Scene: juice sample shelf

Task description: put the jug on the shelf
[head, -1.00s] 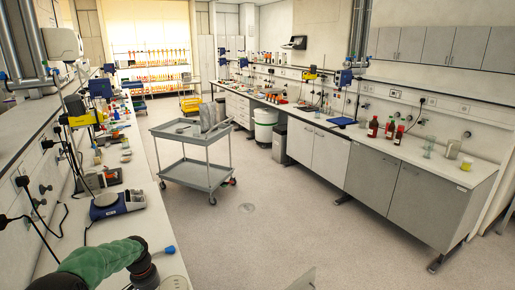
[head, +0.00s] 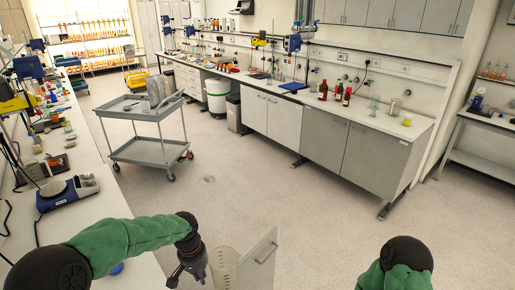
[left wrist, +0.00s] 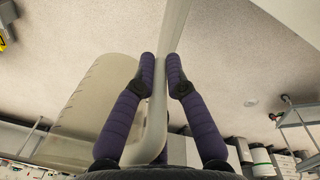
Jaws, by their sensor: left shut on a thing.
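The jug (head: 224,268) is a clear, pale beaker-like vessel with marks on its side, low in the head view. My left gripper (head: 190,268) is beside it at its left. In the left wrist view my purple fingers (left wrist: 160,75) are closed on the jug's pale handle, and the jug's translucent body (left wrist: 95,110) lies left of them, over the floor. A shelf (head: 95,62) with several orange bottles stands at the far back left. Another shelf (head: 495,82) with orange bottles is on the right wall. My right arm shows at bottom right, its gripper out of view.
A grey two-tier cart (head: 150,152) is mid-floor. The left bench (head: 85,215) holds a blue scale (head: 68,192). The right counter (head: 385,120) holds several bottles.

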